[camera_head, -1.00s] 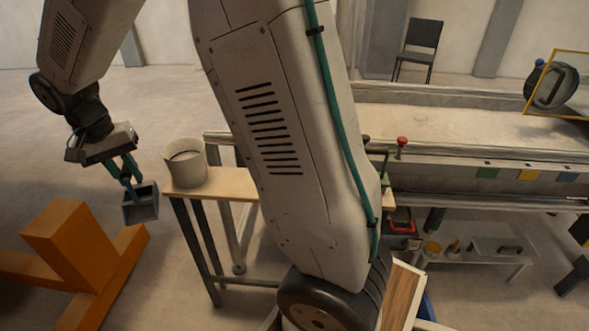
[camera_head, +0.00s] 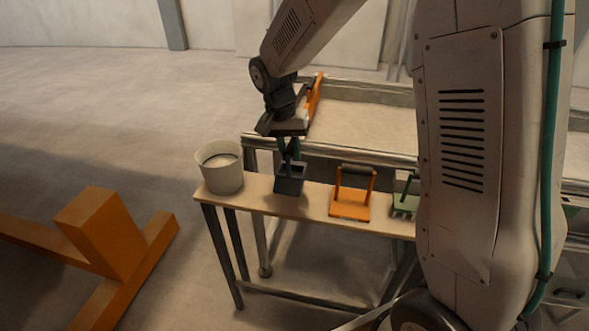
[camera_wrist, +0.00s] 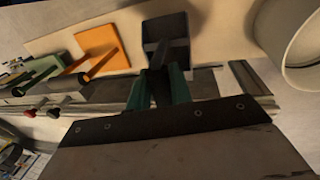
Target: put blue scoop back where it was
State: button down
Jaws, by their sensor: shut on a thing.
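The blue scoop (camera_head: 289,181), dark blue-grey and box-shaped, is at the narrow wooden bench (camera_head: 320,200), between the white bucket and the orange tool. My gripper (camera_head: 290,152) is above it, shut on its handle. In the wrist view the scoop (camera_wrist: 166,30) lies ahead of my gripper's green fingers (camera_wrist: 160,92), over the pale bench top. I cannot tell whether its underside touches the bench.
The white bucket (camera_head: 219,168) stands at the bench's left end. An orange tool with a handle (camera_head: 350,203) and a green one (camera_head: 405,203) stand to the right. The sandbed (camera_head: 365,118) is behind. An orange beam frame (camera_head: 105,235) is on the floor at left.

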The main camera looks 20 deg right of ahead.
send_over(291, 182)
jog(key=shift+f, duration=2.25)
jog(key=shift+f, duration=0.15)
jog(key=c, duration=1.3)
grip_release()
jog(key=shift+o, duration=0.2)
notch_tip(291, 182, up, 12)
jog(key=a, duration=0.2)
jog(key=s+d+r+n, duration=0.2)
jog(key=s+d+r, duration=0.1)
jog(key=s+r, duration=0.35)
jog(key=s+d+n+t+y, duration=0.1)
jog(key=s+n, duration=0.4)
jog(key=s, duration=1.8)
jog(key=shift+s+d+t+y, duration=0.35)
jog(key=shift+d+t+y, duration=0.1)
jog(key=shift+t, duration=0.15)
